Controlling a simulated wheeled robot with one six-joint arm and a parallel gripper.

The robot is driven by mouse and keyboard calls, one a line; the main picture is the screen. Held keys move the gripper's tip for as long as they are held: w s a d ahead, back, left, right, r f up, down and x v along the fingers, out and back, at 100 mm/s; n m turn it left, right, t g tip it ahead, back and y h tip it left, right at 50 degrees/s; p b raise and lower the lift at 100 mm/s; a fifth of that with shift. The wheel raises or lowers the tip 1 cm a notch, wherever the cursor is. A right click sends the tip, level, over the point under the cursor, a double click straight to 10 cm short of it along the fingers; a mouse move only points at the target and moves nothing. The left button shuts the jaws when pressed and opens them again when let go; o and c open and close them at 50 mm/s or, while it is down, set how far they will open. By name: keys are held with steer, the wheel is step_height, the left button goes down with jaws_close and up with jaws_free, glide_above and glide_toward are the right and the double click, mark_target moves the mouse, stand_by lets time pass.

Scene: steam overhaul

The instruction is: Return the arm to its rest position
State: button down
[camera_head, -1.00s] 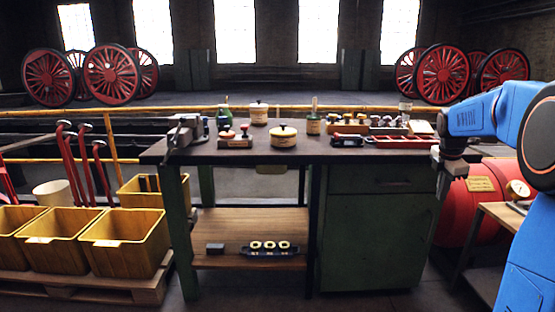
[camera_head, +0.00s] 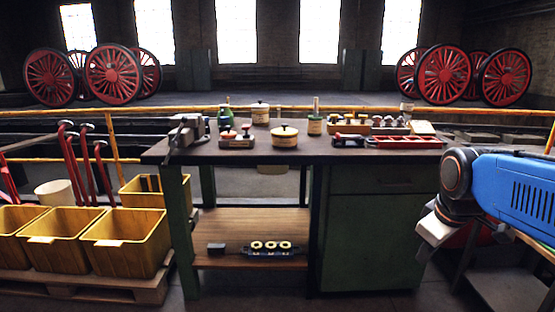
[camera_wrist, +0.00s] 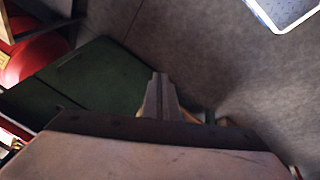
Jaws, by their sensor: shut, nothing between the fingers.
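My blue arm (camera_head: 515,190) reaches in from the right edge of the head view, beside the bench's right end. My gripper (camera_head: 428,248) hangs below the benchtop's level, in front of the green cabinet's right edge, angled down and to the left. In the wrist view the two fingers of my gripper (camera_wrist: 160,78) are together, with nothing between them. The floor and the green cabinet lie beyond them in that view.
The workbench (camera_head: 350,155) holds pots and trays, and its green cabinet (camera_head: 370,240) is close to the gripper. A red tank (camera_wrist: 35,60) stands beyond the cabinet. Yellow bins (camera_head: 125,245) sit on a pallet at left. Grey floor (camera_wrist: 200,50) is open.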

steer(key=s+a+f+m, duration=0.2)
steer(key=s+f, duration=0.1)
steer(key=s, duration=0.3)
steer(key=s+a+f+m, duration=0.2)
steer(key=s+f+m, duration=0.1)
steer(key=s, duration=0.3)
steer(key=shift+a+f+m+t+y, duration=0.3)
steer(key=shift+f+y, duration=0.1)
steer(key=shift+f, duration=0.1)
